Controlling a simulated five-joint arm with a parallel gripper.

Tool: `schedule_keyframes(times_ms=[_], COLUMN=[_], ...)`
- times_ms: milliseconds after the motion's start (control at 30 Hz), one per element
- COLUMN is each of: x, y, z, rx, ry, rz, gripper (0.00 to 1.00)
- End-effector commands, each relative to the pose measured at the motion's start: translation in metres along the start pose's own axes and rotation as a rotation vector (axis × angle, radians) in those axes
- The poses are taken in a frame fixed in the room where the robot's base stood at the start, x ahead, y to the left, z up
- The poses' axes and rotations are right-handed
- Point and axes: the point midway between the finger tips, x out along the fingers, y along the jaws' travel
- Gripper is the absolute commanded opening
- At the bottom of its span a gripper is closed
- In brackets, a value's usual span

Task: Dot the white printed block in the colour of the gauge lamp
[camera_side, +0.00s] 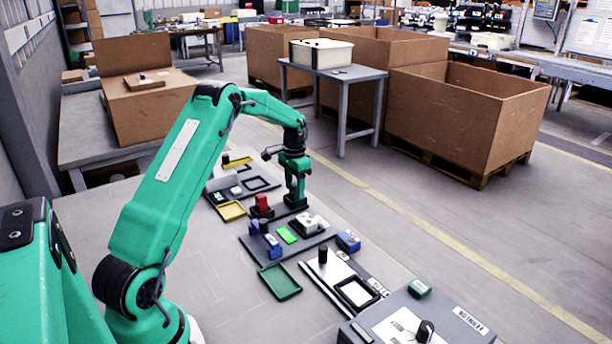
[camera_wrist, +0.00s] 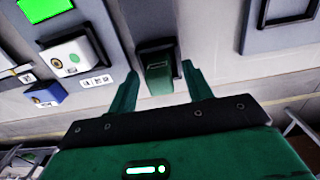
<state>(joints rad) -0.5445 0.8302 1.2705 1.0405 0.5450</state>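My gripper (camera_side: 296,200) is at the back right of the dark board. In the wrist view its fingers (camera_wrist: 160,70) are open on either side of a dark green stamper (camera_wrist: 158,79), with gaps between fingers and stamper. The stamper's dark base is behind it. The gauge lamp (camera_side: 287,235) glows bright green; it also shows in the wrist view (camera_wrist: 45,9). The white printed block (camera_side: 309,224) sits in a dark frame; in the wrist view, the white block (camera_wrist: 67,50) bears a gold-brown ring and a round green spot.
A blue block (camera_side: 348,240) lies right of the white block. A green tray (camera_side: 280,282) and a yellow tray (camera_side: 231,210) lie nearby. A grey box (camera_side: 420,320) stands at front right.

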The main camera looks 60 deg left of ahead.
Motion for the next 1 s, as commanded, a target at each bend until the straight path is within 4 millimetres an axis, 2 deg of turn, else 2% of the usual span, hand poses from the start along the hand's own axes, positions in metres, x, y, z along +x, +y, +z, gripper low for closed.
schedule_keyframes(times_ms=[167,367,800,1000], x=[-0.001,-0.012,-0.065,-0.077], y=[0.000,0.000,0.000,0.000], z=[0.000,-0.001,0.000,0.000], rx=[0.000,0.000,0.000,0.000], ry=[0.000,0.002,0.001,0.001], rz=[0.000,-0.001,-0.001,0.000], gripper=[0.50,0.50,0.50,0.50])
